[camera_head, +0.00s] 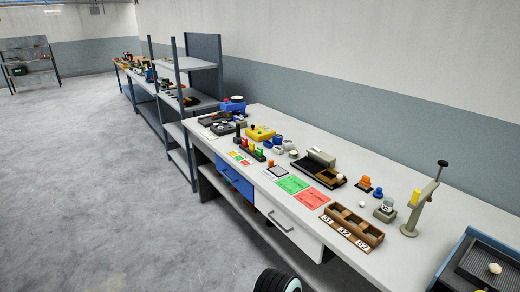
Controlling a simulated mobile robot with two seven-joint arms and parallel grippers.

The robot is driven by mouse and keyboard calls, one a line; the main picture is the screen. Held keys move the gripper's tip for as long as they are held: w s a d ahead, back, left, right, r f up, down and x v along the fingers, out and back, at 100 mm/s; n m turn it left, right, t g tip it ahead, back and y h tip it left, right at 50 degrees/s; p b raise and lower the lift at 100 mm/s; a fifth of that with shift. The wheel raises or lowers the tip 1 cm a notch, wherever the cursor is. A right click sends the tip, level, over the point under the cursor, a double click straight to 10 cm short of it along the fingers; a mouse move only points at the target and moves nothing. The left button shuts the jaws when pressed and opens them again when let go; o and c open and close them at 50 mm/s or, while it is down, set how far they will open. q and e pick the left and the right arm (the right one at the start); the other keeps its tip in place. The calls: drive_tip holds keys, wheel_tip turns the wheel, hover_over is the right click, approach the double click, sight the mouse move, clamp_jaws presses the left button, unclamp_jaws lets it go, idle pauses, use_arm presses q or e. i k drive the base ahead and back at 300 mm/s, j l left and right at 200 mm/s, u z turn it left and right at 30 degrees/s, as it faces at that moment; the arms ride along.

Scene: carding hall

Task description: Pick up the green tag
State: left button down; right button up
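The long light-grey workbench (366,248) holds several green things. A flat green sheet (292,184) lies beside a red sheet (314,198) near the front edge. Small flat coloured squares (239,158) lie farther back, and at least one looks green. A small rack (250,150) of coloured pieces stands behind them. I cannot tell which of the green things is the tag.
A stand with a dark knob (442,163) rises at the right. A blue-edged tray (456,262) is at the lower right. Blue (235,180) and white (283,220) drawers are under the bench. Floor at left is clear.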

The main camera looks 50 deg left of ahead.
sight(259, 151)
drive_tip(key=i+j+u, duration=0.1)
drive_tip(key=j, duration=0.4)
drive_tip(key=i+j+u, duration=0.15)
drive_tip(key=j, duration=0.4)
drive_tip(key=i+j+u, duration=0.1)
drive_tip(key=j, duration=0.4)
drive_tip(key=i+j+u, duration=0.15)
drive_tip(key=j, duration=0.35)
drive_tip(key=i+j+u, duration=0.1)
drive_tip(key=i+j, duration=0.15)
drive_tip(key=j, duration=0.2)
drive_tip(key=i+j+u, duration=0.15)
drive_tip(key=j, duration=0.3)
drive_tip(key=i+j+u, duration=0.1)
drive_tip(key=i+j, duration=0.2)
drive_tip(key=i+j+u, duration=0.15)
drive_tip(key=j, duration=0.4)
drive_tip(key=i, duration=0.1)
